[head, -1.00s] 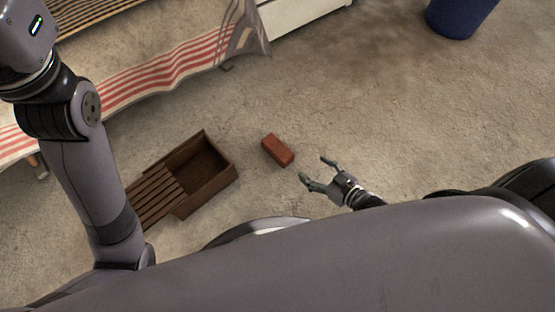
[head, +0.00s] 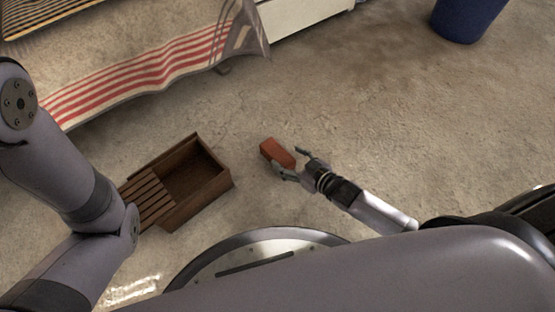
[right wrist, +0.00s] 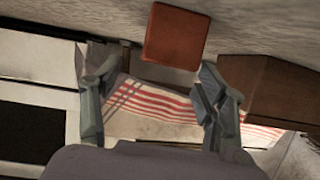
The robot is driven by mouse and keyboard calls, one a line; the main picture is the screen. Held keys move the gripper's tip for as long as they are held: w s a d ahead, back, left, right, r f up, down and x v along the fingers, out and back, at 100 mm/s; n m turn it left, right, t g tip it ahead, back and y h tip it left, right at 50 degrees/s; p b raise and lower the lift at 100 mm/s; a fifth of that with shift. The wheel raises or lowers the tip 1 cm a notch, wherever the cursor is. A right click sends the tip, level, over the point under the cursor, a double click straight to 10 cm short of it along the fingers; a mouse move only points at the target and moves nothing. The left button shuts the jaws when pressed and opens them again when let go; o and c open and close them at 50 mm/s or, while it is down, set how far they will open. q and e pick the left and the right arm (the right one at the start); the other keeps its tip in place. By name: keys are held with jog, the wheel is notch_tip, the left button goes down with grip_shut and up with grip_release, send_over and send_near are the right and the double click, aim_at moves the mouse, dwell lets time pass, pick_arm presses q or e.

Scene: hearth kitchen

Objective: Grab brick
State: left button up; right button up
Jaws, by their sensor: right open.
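A red-orange brick (head: 276,152) lies on the floor near the middle of the head view. In the right wrist view the brick (right wrist: 175,36) shows at the top centre, beyond the fingertips and between their lines. My right gripper (head: 291,164) is open, with its fingertips at the brick's right end. In the right wrist view its two fingers (right wrist: 155,82) stand wide apart with nothing between them. I cannot tell whether a finger touches the brick. My left arm shows at the left of the head view, but its gripper is out of view.
A wooden box with a slatted lid (head: 207,192) sits on the floor left of the brick. A cloth with red stripes (head: 150,70) hangs at the upper left. A blue bin (head: 468,18) stands at the upper right.

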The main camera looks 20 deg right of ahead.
aim_at(278, 153)
jog(key=shift+a+b+x, duration=0.2)
jog(key=shift+b+x, duration=2.1)
jog(key=shift+b, duration=0.05)
jog(key=shift+w+a+f+b, duration=0.2)
jog(key=shift+w+b, duration=0.05)
jog(key=shift+b, duration=0.05)
jog(key=shift+r, duration=0.1)
grip_shut()
jog(key=shift+r, duration=0.1)
